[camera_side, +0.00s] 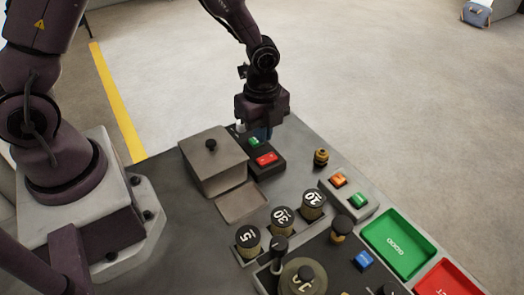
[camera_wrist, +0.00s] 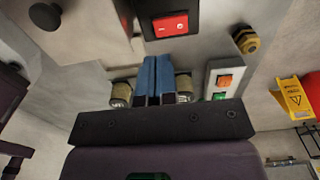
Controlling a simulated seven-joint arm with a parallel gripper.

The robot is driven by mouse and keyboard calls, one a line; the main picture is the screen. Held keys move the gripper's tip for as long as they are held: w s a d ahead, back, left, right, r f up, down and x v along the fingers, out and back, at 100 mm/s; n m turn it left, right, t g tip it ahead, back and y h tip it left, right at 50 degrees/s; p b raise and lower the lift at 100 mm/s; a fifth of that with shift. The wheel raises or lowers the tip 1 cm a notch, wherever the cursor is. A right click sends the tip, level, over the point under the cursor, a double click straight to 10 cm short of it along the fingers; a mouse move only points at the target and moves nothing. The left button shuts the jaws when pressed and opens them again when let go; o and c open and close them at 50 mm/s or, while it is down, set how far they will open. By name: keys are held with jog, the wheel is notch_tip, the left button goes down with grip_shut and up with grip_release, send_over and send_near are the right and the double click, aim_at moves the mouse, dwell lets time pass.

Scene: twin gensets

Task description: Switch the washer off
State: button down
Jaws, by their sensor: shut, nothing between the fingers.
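My gripper (camera_side: 263,133) is at the back edge of the bench, just above or beside a dark switch box (camera_side: 272,170) with a green button (camera_side: 254,142) and a red button (camera_side: 267,159). Its blue fingers (camera_wrist: 155,75) are shut and empty in the wrist view. There the red button (camera_wrist: 170,26) shows with white marks beyond the fingertips; the green one is not clear. A second grey box (camera_side: 350,196) carries an orange button (camera_side: 338,180) and a green button (camera_side: 358,200). No label shows which switch is the washer's. I cannot tell whether the fingers touch the box.
A grey lidded box (camera_side: 213,163) with a black knob stands left of the dark switch box. A brass knob (camera_side: 321,157) stands right of it. Several numbered cylinders (camera_side: 282,217), a green tray (camera_side: 398,245) and a red tray (camera_side: 447,280) lie nearer the front.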

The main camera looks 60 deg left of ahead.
aim_at(267, 157)
notch_tip(267, 157, down, 7)
jog(key=shift+r, duration=0.2)
dwell(0.3)
jog(key=shift+f, duration=0.15)
jog(key=shift+w, duration=0.1)
jog(key=shift+w+r, duration=0.3)
jog(key=shift+w, duration=0.35)
jog(key=shift+r, duration=0.15)
notch_tip(267, 157, up, 14)
jog(key=w, duration=0.2)
